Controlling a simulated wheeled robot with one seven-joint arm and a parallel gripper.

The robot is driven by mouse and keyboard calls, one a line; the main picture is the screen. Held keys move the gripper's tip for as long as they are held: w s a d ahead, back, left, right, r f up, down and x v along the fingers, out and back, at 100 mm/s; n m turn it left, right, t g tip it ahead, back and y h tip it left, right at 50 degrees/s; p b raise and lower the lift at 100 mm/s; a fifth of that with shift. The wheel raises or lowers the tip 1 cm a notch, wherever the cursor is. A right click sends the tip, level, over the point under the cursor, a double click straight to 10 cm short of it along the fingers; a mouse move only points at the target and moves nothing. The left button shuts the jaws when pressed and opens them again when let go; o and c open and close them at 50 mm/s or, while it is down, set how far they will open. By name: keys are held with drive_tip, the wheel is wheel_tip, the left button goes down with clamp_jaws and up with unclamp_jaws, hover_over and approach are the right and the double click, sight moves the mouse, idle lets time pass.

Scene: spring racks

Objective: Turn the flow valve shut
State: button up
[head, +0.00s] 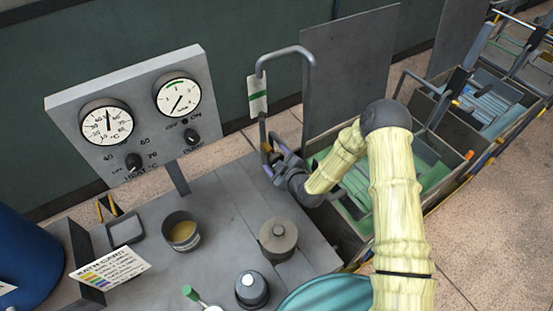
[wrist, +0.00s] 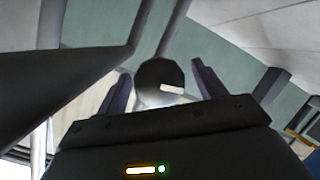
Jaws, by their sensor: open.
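A grey bent pipe (head: 287,51) rises behind the bench and carries a green-and-white tag (head: 257,95). My gripper (head: 268,158) is low beside this pipe, reaching in from the right. In the wrist view, my gripper (wrist: 162,84) is open, with one dark finger on each side of a round dark knob with a white mark (wrist: 160,76). This knob looks like the flow valve; in the head view it is hidden by my gripper and the pipe. I cannot tell whether the fingers touch it.
A grey panel with two dials (head: 125,120) and two black knobs stands left. A cup (head: 182,230), a lidded pot (head: 279,238) and a blue drum (head: 25,255) are on the near side. Open tanks (head: 440,165) and an upright grey plate (head: 350,70) lie right.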

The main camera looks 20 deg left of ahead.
drive_tip(key=c, duration=0.9)
drive_tip(key=shift+c, duration=0.2)
drive_tip(key=shift+f+b, duration=0.1)
drive_tip(key=shift+b, duration=0.2)
drive_tip(key=shift+f+m+b, duration=0.15)
drive_tip(key=shift+m+b, duration=0.35)
drive_tip(key=shift+b, duration=0.25)
drive_tip(key=shift+r+m+g+y+b, duration=0.2)
drive_tip(key=shift+m+g+y+b, duration=0.2)
drive_tip(key=shift+m+g+b, duration=0.25)
drive_tip(key=o, duration=0.9)
drive_tip(key=shift+o, duration=0.2)
drive_tip(key=shift+r, duration=0.1)
